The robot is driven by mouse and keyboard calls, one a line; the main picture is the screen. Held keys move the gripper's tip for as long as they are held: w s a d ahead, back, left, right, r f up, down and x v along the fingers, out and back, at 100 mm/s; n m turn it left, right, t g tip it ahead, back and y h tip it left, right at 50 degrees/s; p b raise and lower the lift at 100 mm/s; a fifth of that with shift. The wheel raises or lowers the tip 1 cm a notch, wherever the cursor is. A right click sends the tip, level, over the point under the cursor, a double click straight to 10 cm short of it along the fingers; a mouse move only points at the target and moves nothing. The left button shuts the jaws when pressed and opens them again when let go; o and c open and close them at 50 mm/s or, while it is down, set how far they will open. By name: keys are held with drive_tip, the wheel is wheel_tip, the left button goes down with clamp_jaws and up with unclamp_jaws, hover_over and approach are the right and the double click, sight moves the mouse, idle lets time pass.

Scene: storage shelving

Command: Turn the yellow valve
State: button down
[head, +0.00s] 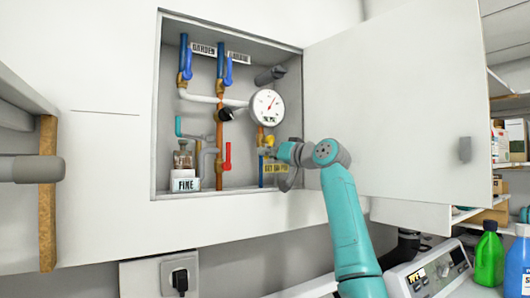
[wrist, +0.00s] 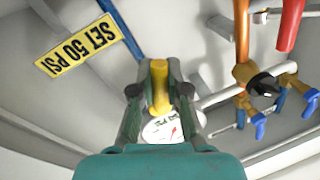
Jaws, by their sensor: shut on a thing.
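The yellow valve (head: 269,141) sits on the pipe below the pressure gauge, at the right inside the open wall cabinet. In the wrist view its yellow handle (wrist: 160,96) stands upright between my two fingers. My gripper (head: 267,152) reaches into the cabinet from the right and is shut on this handle. It also shows in the wrist view (wrist: 160,88), with one finger on each side of the handle. My arm hides part of the valve's surroundings in the head view.
The gauge (head: 267,107) is just above the valve. A yellow "SET 50 PSI" tag (wrist: 78,47) hangs nearby. A red-handled valve (head: 227,156) and blue-handled valves (head: 187,65) are to the left. The open cabinet door (head: 400,100) stands to the right of my gripper.

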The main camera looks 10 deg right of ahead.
drive_tip(key=shift+w+d+f+n+g, duration=0.15)
drive_tip(key=shift+d+n, duration=0.1)
drive_tip(key=shift+n, duration=0.5)
drive_tip(key=shift+d+r+n+g, duration=0.1)
drive_tip(key=shift+d+n, duration=0.2)
drive_tip(key=shift+n, duration=0.4)
drive_tip(key=shift+w+d+f+n+g, duration=0.15)
drive_tip(key=shift+d+n, duration=0.1)
drive_tip(key=shift+n, duration=0.5)
drive_tip(key=shift+r, duration=0.1)
drive_tip(key=c, duration=1.2)
unclamp_jaws()
drive_tip(key=shift+o, duration=0.2)
drive_tip(key=shift+s+d, duration=0.1)
drive_tip(key=v, duration=1.1)
drive_tip(key=shift+s+d, duration=0.15)
drive_tip(key=shift+s, duration=0.2)
